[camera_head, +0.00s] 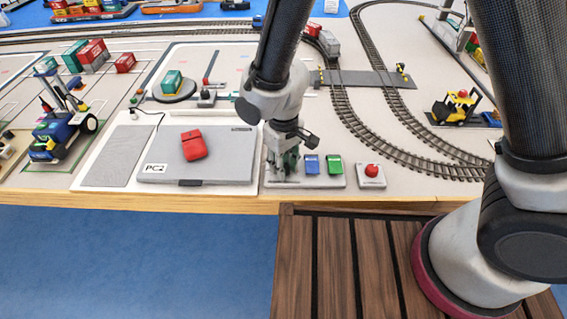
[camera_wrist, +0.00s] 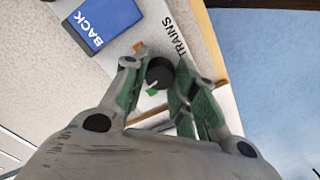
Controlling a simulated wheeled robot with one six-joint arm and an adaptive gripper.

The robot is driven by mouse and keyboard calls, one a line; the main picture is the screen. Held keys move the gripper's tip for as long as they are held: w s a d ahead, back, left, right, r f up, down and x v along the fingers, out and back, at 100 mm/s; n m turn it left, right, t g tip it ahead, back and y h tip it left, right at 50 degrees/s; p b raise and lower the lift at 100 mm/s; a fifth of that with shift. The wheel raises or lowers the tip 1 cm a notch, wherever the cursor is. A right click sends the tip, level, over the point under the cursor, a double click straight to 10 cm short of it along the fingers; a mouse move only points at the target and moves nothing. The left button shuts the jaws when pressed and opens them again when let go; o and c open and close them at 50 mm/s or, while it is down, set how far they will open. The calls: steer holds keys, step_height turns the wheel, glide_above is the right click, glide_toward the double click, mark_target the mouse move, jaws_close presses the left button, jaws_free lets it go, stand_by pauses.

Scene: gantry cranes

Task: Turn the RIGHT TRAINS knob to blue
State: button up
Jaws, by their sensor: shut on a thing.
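The black round TRAINS knob (camera_wrist: 160,72) is between my gripper's fingers in the wrist view. My gripper (camera_wrist: 157,76) is shut on it. An orange mark (camera_wrist: 138,46) and a green mark (camera_wrist: 152,91) show beside the knob. A small white line on the knob lies close to the green mark. No blue mark is visible around it. Only the word TRAINS of the label shows. In the head view my gripper (camera_head: 285,166) reaches down to the left end of a grey panel (camera_head: 311,182) and hides the knob.
A blue button (camera_head: 312,165), labelled BACK in the wrist view (camera_wrist: 100,20), and a green button (camera_head: 334,165) are right of my gripper. A red button (camera_head: 372,170) stands farther right. The grey PC2 pad (camera_head: 225,160) with a red block (camera_head: 193,145) is at left.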

steer(key=shift+m, duration=0.8)
steer(key=o, duration=1.1)
steer(key=shift+c, duration=0.2)
step_height(320, 180, up, 12)
